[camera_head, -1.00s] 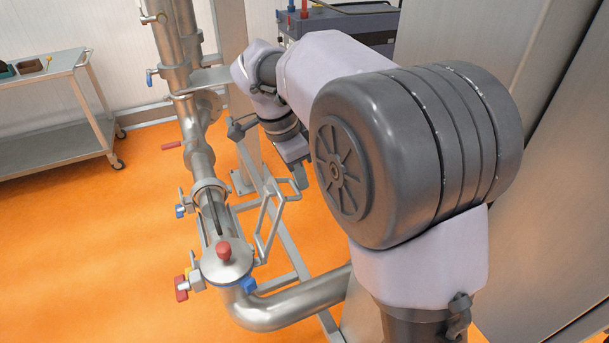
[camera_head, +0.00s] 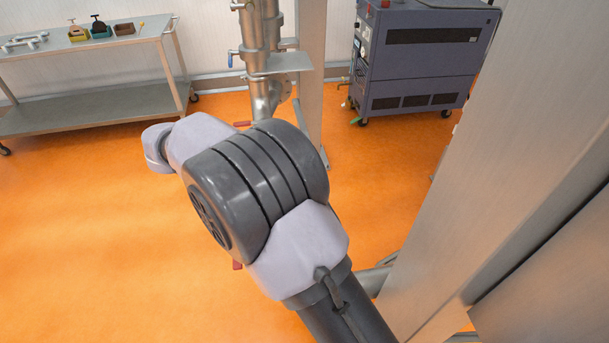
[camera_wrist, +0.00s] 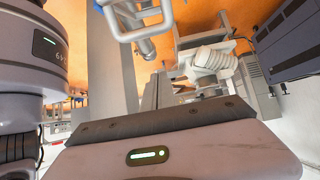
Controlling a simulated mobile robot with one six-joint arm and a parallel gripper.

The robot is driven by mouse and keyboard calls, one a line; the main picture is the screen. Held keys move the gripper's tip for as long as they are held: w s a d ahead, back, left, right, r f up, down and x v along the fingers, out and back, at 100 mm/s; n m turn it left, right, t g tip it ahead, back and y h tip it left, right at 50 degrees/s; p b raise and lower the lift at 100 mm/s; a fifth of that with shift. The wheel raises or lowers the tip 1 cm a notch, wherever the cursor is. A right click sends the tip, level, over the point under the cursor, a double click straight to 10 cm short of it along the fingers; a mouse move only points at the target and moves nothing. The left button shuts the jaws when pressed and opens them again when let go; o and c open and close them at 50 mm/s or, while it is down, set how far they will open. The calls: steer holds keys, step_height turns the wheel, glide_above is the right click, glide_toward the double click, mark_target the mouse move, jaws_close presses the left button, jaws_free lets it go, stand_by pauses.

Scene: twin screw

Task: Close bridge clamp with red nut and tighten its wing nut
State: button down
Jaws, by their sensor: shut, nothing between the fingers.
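The bridge clamp with the red nut cannot be made out in either view. In the head view my own arm covers most of the pipework where the clamps stand. A small red part (camera_head: 237,265) shows just below the arm; I cannot tell whether it is the nut. My gripper (camera_wrist: 158,90) shows in the wrist view as narrow grey fingers beyond its white body. It is shut and empty. A metal fitting with a blue handle (camera_wrist: 146,49) is beyond it at the top, apart from the fingers. In the head view the gripper is hidden behind the arm.
A vertical steel pipe (camera_head: 258,60) with a blue handle and a red handle (camera_head: 242,123) stands behind the arm. A steel cart (camera_head: 90,120) is at back left, a dark blue machine (camera_head: 420,60) at back right. A large metal column (camera_head: 490,150) is close on the right. Orange floor is open at left.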

steer(key=a+f, duration=0.1)
steer(key=a, duration=0.1)
steer(key=s+a+f, duration=0.1)
steer(key=a+f, duration=0.2)
steer(key=a, duration=0.2)
steer(key=shift+s+f+p, duration=0.2)
steer(key=shift+f+p, duration=0.05)
steer(key=shift+p, duration=0.1)
steer(key=shift+s+a+f+b, duration=0.4)
steer(key=shift+a+f, duration=0.5)
steer(key=shift+f, duration=0.75)
steer(key=shift+s+a+f+b, duration=0.25)
steer(key=shift+a+f+b, duration=0.5)
steer(key=shift+f, duration=0.95)
steer(key=shift+s+a+f+b, duration=0.35)
steer(key=shift+a+f, duration=0.65)
steer(key=shift+f, duration=0.65)
steer(key=shift+a+f, duration=0.1)
steer(key=shift+f, duration=0.15)
step_height(320, 180, up, 5)
steer(key=p, duration=0.2)
steer(key=s+d+r, duration=0.1)
steer(key=s+d, duration=0.7)
steer(key=s, duration=0.4)
steer(key=shift+s+d+r, duration=0.2)
steer(key=shift+d+r, duration=0.05)
steer(key=shift+d, duration=0.1)
